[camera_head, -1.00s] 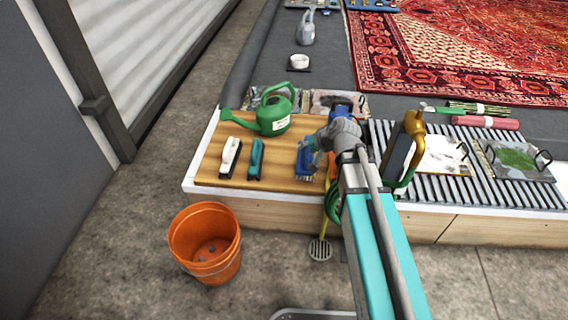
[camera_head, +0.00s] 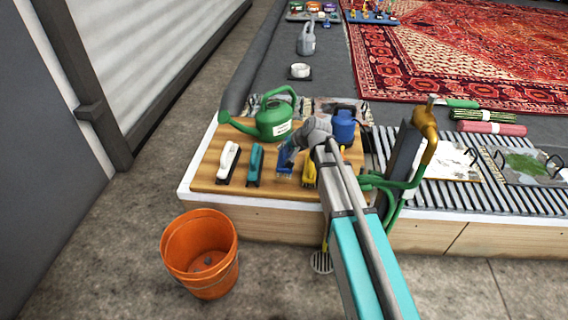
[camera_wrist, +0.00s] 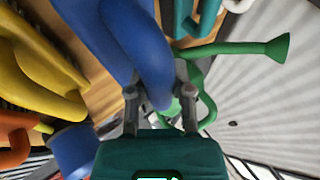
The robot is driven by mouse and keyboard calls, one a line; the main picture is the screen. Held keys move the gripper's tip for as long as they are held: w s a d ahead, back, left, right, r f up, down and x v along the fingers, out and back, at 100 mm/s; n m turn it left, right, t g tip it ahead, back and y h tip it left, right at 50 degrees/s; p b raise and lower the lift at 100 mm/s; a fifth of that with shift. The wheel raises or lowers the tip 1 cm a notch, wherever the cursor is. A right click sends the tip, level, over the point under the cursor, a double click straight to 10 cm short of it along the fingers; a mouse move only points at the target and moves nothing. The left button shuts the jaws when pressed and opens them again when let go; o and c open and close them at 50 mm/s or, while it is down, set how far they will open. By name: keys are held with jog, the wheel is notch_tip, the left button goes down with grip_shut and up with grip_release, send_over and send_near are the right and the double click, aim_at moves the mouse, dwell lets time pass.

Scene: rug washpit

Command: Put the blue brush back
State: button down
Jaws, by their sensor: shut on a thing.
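The blue brush (camera_head: 284,167) is over the wooden board (camera_head: 205,186), between the teal brush (camera_head: 255,164) and the yellow brush (camera_head: 310,170). My gripper (camera_head: 291,150) is shut on it from above and partly covers it. In the wrist view the blue brush (camera_wrist: 138,45) runs between the two fingertips of my gripper (camera_wrist: 160,93). I cannot tell whether its underside touches the board. The white brush (camera_head: 228,161) lies at the left of the row.
A green watering can (camera_head: 273,121) stands behind the brushes and a blue container (camera_head: 343,127) behind the yellow brush. To the right are a green hose (camera_head: 392,187) and a slatted rack (camera_head: 440,203). An orange bucket (camera_head: 201,272) stands on the floor in front.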

jog(key=shift+b+x, duration=0.45)
jog(key=shift+x, duration=0.5)
jog(key=shift+w+d, duration=0.1)
jog(key=shift+d, duration=0.05)
jog(key=shift+w+a+f+b, duration=0.2)
jog(key=shift+w+f+b, duration=0.05)
jog(key=shift+f+b, duration=1.75)
jog(key=shift+f, duration=0.05)
jog(key=shift+f, duration=0.1)
jog(key=c, duration=0.5)
grip_release()
jog(key=shift+r, duration=0.2)
